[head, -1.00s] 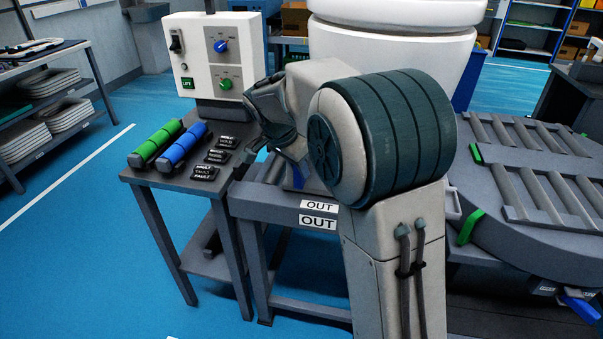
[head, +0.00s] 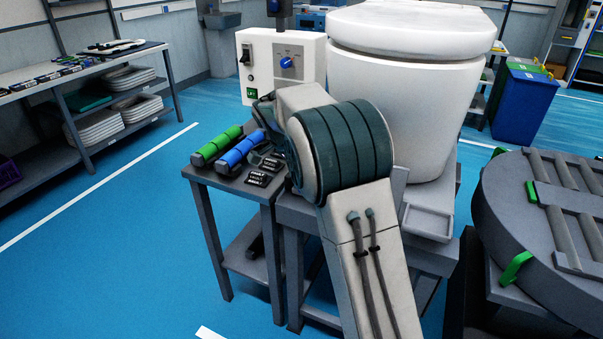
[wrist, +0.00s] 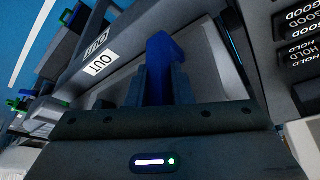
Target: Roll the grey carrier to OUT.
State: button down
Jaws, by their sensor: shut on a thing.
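The grey carrier (head: 428,224) shows as a light tray edge under the white toilet (head: 405,85), on the dark grey stand at centre. My arm hides most of that stand and the carrier's left part. In the wrist view, my gripper (wrist: 160,88) has its dark fingers closed on an upright blue handle (wrist: 163,55). A light grey surface, which looks like the carrier, lies behind the handle. The OUT label (wrist: 100,63) is on the stand's rail beside it. In the head view my gripper is hidden behind my arm.
A side table with green (head: 216,145) and blue (head: 243,147) rollers and black labelled blocks (head: 260,179) stands close left of my arm. A control box (head: 282,65) is behind. The roller turntable (head: 515,235) is at right. Blue floor is open at left.

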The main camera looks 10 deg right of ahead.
jog(key=c, duration=1.3)
grip_release()
jog(key=shift+w+d+r, duration=0.1)
jog(key=shift+w+d, duration=0.05)
jog(key=shift+d, duration=0.25)
jog(key=shift+a, duration=0.4)
jog(key=p+v, duration=0.1)
jog(key=v, duration=1.2)
jog(key=shift+r+p, duration=0.3)
jog(key=shift+r, duration=0.05)
jog(key=s+d+r+n+y+p, duration=0.1)
jog(key=s+d+r+n+p, duration=0.15)
jog(key=s, duration=0.45)
jog(key=s+d+r+n+y+p, duration=0.1)
jog(key=s+d+n+p, duration=0.1)
jog(key=s+d+n, duration=0.35)
jog(key=s+f+n+y+p, duration=0.1)
jog(key=s+f+n+p, duration=0.1)
jog(key=s, duration=0.7)
jog(key=s+f+n+t+y+p, duration=0.1)
jog(key=s+f+n+p, duration=0.1)
jog(key=s, duration=0.8)
jog(key=shift+s+f+n, duration=0.3)
jog(key=shift+f+n, duration=0.1)
jog(key=shift+n, duration=0.3)
